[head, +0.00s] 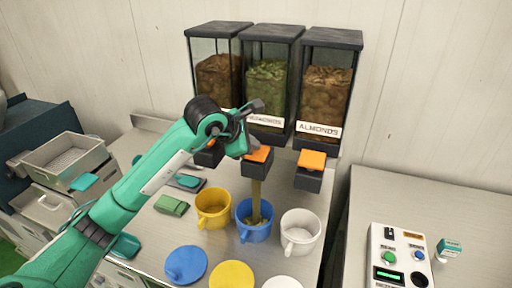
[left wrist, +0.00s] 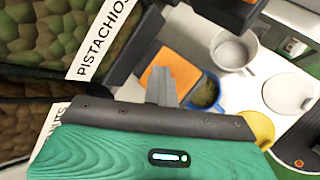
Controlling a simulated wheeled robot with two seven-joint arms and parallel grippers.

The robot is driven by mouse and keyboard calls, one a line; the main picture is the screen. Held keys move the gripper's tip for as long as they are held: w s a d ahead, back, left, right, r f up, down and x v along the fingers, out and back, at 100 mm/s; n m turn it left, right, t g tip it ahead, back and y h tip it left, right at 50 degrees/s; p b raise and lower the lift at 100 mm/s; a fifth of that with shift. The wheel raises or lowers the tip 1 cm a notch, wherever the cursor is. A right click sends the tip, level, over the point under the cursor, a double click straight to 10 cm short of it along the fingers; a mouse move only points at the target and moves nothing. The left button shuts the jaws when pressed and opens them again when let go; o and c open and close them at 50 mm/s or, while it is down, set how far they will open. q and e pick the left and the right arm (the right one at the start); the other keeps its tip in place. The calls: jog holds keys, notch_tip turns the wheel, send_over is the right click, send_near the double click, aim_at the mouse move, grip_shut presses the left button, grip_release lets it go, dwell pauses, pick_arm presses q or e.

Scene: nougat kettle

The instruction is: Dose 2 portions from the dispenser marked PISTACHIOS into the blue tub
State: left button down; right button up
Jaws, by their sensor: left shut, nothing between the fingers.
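The PISTACHIOS dispenser (head: 267,80) is the middle of three, with green contents; its label (left wrist: 103,38) reads clearly in the left wrist view. My left gripper (head: 250,146) is shut and empty, its fingertips at the orange pad (head: 260,155) of that dispenser. In the left wrist view the fingers (left wrist: 161,82) overlap the orange pad (left wrist: 172,62) and appear to touch it. A greenish-brown stream (head: 256,200) falls from the outlet into the blue tub (head: 244,228). Greenish contents show inside the tub (left wrist: 213,102). My right gripper is out of view.
The ALMONDS dispenser (head: 327,90) stands right of the middle one, another dispenser (head: 218,75) left. A yellow tub (head: 212,212) and a white tub (head: 301,228) flank the blue tub. Blue (head: 186,265) and yellow (head: 232,275) discs lie in front. A control box (head: 399,258) stands right.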

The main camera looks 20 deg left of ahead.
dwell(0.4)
pick_arm(q)
jog(key=shift+r, duration=0.25)
jog(key=shift+r+p, duration=0.6)
jog(key=shift+r, duration=0.45)
jog(key=shift+r, duration=0.1)
jog(key=shift+r+p, duration=0.85)
jog(key=shift+r, duration=1.55)
dwell(0.6)
